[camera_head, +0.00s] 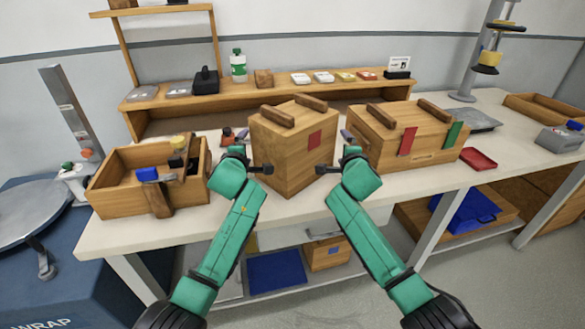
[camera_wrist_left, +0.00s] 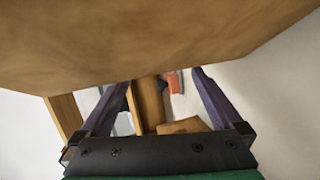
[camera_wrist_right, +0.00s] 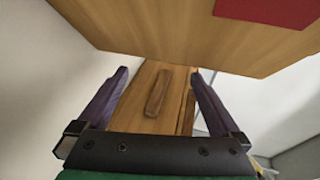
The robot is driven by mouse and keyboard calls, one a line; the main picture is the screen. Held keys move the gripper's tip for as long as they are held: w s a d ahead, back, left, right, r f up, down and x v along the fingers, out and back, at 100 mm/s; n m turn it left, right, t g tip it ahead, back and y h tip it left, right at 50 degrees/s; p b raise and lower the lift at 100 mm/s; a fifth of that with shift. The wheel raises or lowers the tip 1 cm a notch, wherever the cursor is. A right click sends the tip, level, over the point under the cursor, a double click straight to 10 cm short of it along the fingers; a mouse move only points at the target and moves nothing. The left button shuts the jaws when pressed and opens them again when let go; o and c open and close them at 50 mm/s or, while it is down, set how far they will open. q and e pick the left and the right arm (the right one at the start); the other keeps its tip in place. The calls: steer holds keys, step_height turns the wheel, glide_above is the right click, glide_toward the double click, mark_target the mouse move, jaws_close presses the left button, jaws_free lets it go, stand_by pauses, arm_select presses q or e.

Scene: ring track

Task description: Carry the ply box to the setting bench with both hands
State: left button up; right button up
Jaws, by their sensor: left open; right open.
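The box's wooden wall fills the top of the left wrist view (camera_wrist_left: 150,45). Its wall and red patch also show in the right wrist view (camera_wrist_right: 170,30). Whether either fingertip touches the box cannot be told. Which surface is the setting bench is not marked; the box stands on a long pale bench (camera_head: 245,218).
Another lidded wooden box (camera_head: 405,140) with red and green patches stands close on the right. An open wooden tray (camera_head: 120,197) of tools is on the left. A shelf (camera_head: 205,95) runs behind. A red tray (camera_head: 478,158) lies farther right.

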steer(key=shift+s, duration=0.1)
arm_select(q)
steer(key=v, duration=1.2)
arm_select(e)
steer(key=v, duration=1.2)
arm_select(q)
steer(key=shift+f, duration=0.1)
arm_select(e)
steer(key=shift+f, duration=0.1)
